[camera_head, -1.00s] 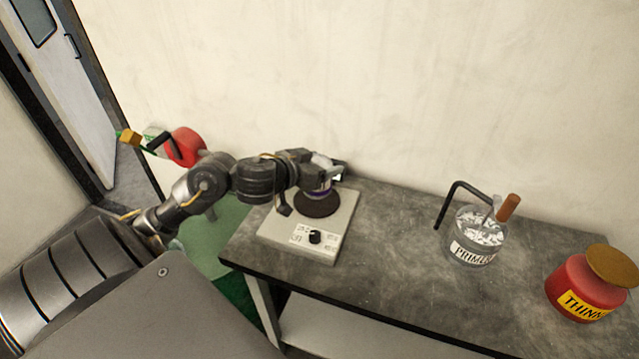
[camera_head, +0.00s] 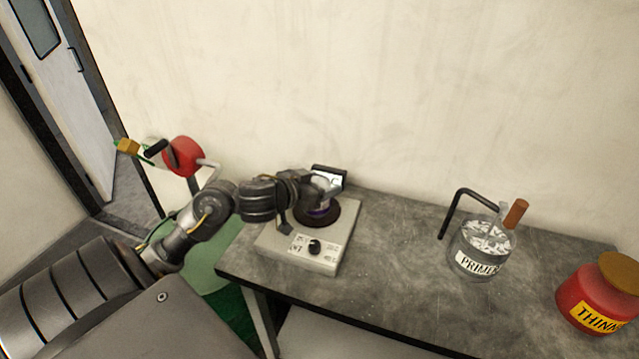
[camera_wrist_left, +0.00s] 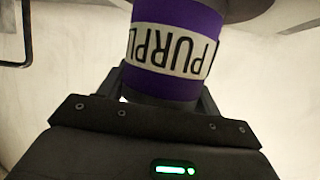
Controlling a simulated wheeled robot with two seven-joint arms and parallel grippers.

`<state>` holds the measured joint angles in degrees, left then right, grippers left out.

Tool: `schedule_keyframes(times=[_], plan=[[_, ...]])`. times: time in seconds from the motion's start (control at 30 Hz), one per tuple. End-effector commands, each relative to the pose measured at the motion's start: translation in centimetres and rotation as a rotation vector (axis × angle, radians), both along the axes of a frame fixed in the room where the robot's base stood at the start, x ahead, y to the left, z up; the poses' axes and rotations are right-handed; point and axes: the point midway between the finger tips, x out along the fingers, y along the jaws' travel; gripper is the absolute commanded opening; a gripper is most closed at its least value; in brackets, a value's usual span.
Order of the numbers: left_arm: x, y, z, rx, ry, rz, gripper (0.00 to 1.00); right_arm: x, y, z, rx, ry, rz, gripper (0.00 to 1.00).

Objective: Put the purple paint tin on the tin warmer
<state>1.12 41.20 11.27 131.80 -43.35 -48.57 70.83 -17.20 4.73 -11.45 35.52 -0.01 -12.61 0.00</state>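The purple paint tin (camera_head: 322,212) stands at the middle of the dark round plate of the tin warmer (camera_head: 290,254), seemingly touching it. Its upper part is largely hidden by my left gripper (camera_head: 324,193). In the left wrist view the tin (camera_wrist_left: 178,48) shows a purple band and a white label reading "PURPL", upside down in the picture. The fingers of my left gripper (camera_wrist_left: 160,88) lie on both sides of the tin, shut on it. The warmer is a pale box with a black knob on its front. My right gripper is in neither view.
On the grey bench (camera_head: 400,275), a glass primer jar (camera_head: 478,262) stands to the right, with a black bent handle beside it. A red thinner jar (camera_head: 590,290) with a brown lid is at the far right. Bench between warmer and primer jar is clear. The wall is close behind.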

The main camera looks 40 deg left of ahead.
Motion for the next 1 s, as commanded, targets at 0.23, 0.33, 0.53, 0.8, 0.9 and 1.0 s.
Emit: schedule_keyframes(times=[0.23,0.33,0.53,0.8,0.9,1.0], plan=[[0.0,0.0,-0.1,0.0,0.001,0.0,0.86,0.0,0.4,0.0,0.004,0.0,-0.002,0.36],[0.0,0.0,0.0,0.0,0.001,0.0,0.86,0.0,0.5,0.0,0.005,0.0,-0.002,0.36],[-0.2,0.0,0.4,0.002,0.001,0.0,0.86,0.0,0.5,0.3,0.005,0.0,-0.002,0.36],[-4.7,0.3,2.0,0.005,0.004,-0.002,0.86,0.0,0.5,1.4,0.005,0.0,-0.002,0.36],[-6.6,0.2,3.0,-0.003,0.006,-0.002,0.86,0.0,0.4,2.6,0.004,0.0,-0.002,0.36],[-8.1,0.4,3.6,-0.004,0.006,0.0,0.86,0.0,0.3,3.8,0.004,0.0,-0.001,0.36]])
